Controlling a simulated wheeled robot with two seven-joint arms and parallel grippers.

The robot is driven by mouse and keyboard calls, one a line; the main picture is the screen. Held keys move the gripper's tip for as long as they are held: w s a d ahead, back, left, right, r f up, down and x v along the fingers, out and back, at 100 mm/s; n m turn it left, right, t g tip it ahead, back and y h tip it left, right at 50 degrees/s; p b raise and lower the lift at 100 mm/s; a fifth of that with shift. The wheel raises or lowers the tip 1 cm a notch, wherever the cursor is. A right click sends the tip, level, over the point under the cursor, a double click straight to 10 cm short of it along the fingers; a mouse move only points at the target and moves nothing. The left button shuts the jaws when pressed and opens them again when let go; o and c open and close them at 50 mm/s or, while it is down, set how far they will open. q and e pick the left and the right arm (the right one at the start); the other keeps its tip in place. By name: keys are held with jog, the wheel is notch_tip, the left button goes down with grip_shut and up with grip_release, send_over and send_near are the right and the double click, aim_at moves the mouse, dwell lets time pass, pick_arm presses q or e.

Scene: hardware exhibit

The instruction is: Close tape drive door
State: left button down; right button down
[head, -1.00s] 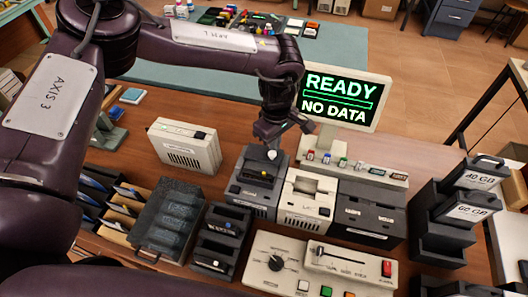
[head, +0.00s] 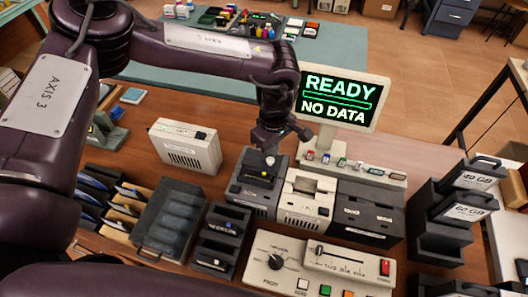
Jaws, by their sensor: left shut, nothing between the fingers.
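A dark grey drive unit (head: 254,193) stands in the row of devices at mid-table, left of a cream unit (head: 306,200) with an opening in its top. I cannot tell for certain which unit is the tape drive, or how far its door stands open. My left gripper (head: 269,150) is shut and empty, pointing down at the upper back part of the dark grey unit. A small pale round piece shows at its tip; contact with the unit is unclear. My right gripper is not in view.
A monitor (head: 340,97) reading "READY / NO DATA" stands behind the row. A dark unit (head: 368,215) is on the right, a control panel (head: 280,270) in front. A grey bin (head: 168,222) and cream box (head: 186,148) stand left. Cartridge holders (head: 440,235) stand far right.

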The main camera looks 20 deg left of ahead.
aim_at(270, 161)
pick_arm(q)
jog(key=shift+s+p, duration=0.6)
jog(key=shift+s, duration=0.95)
jog(key=shift+w, duration=0.25)
dwell(0.4)
jog(key=shift+r, duration=0.1)
jog(key=shift+r+p, duration=2.05)
jog(key=shift+r, duration=1.4)
